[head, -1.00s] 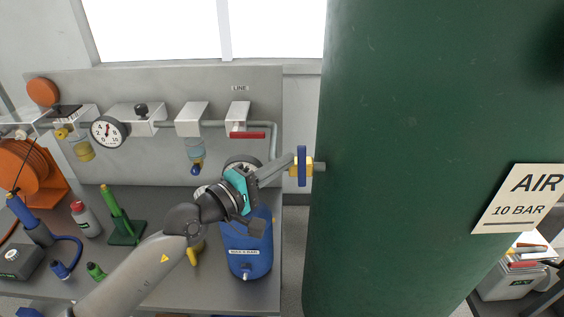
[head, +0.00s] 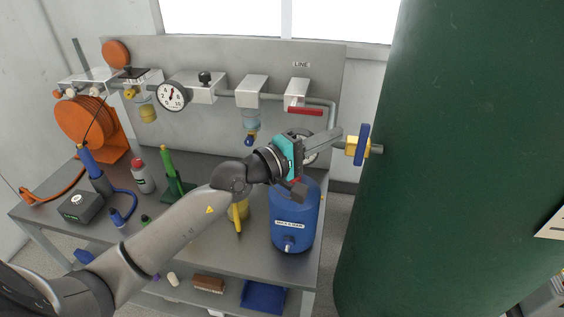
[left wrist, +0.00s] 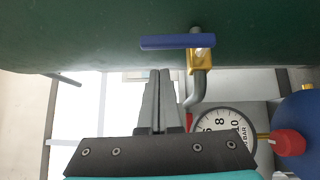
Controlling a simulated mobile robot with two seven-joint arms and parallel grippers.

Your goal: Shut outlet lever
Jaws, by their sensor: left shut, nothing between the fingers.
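The outlet lever (head: 363,146) is a blue bar on a brass-yellow valve (head: 351,148), on a short pipe from the large green tank (head: 460,150). In the left wrist view the lever (left wrist: 178,41) lies across the pipe, mostly to the left of the yellow valve body (left wrist: 201,61). My left gripper (head: 338,133) is shut and empty, its fingers pointing at the valve. In the left wrist view its fingertips (left wrist: 160,72) are just below the lever in the picture; whether they touch it I cannot tell. My right gripper is not in view.
A blue canister (head: 294,215) stands on the bench below my left gripper. A back panel carries a red-handled line valve (head: 305,111), a gauge (head: 171,96) and filters. In the left wrist view a round gauge (left wrist: 222,128) and red knob (left wrist: 288,142) are close to the fingers.

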